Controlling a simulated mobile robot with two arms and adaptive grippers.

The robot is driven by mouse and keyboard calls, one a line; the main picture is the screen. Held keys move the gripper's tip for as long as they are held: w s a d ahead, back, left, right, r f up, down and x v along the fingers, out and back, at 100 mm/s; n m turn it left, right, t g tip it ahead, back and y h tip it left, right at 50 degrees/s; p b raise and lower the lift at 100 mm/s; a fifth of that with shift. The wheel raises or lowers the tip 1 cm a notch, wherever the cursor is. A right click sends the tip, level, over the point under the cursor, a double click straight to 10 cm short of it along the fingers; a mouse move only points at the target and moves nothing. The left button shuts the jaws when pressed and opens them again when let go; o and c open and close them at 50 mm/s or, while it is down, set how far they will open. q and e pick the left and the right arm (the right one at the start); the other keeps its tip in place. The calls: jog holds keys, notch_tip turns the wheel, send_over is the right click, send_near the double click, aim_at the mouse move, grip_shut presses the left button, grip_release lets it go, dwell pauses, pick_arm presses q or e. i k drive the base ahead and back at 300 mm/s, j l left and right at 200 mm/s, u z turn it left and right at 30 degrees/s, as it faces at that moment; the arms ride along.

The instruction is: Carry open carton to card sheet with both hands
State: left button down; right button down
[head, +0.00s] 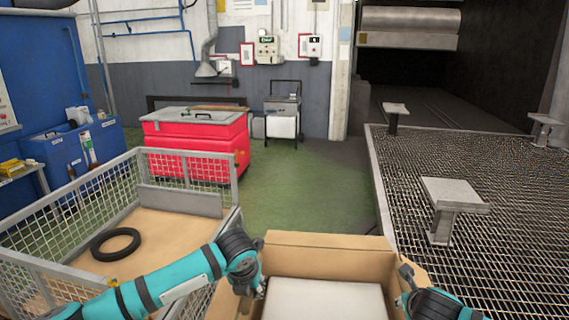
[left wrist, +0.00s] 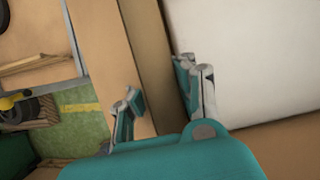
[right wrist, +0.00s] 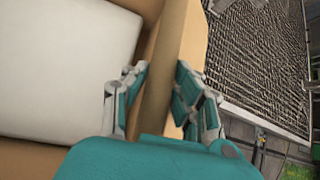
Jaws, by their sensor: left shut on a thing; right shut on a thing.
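The open carton (head: 325,255) is brown cardboard and shows at the bottom middle of the head view, with a pale flat-topped thing (head: 325,298) inside. My left gripper (head: 257,285) is shut on the carton's left wall, which runs between its fingers in the left wrist view (left wrist: 160,98). My right gripper (head: 408,278) is shut on the right wall, also between the fingers in the right wrist view (right wrist: 158,92). The carton's near side is cut off by the head view. I cannot pick out the card sheet with certainty.
A mesh-sided cage (head: 190,164) with a tan floor and a black ring (head: 115,244) stands at left. A metal grating (head: 400,195) with pale-topped posts (head: 452,194) lies at right. A red bin (head: 195,135) and a small cart (head: 283,108) stand beyond open green floor (head: 305,195).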

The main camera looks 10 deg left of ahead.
aim_at(167, 255)
jog(key=i+l+u, duration=0.1)
jog(key=i+u, duration=0.15)
jog(key=i, duration=0.8)
jog(key=i+u, duration=0.2)
jog(key=i, duration=0.3)
jog(key=i+l+u, duration=0.15)
jog(key=i, duration=0.4)
jog(key=i+u, duration=0.25)
jog(key=u, duration=0.15)
jog(key=i+l+u, duration=0.15)
jog(key=u, duration=0.2)
jog(key=i+l+u, duration=0.2)
jog(key=i+u, duration=0.2)
jog(key=i+l+u, duration=0.2)
jog(key=u, duration=0.15)
jog(key=i+l+u, duration=0.35)
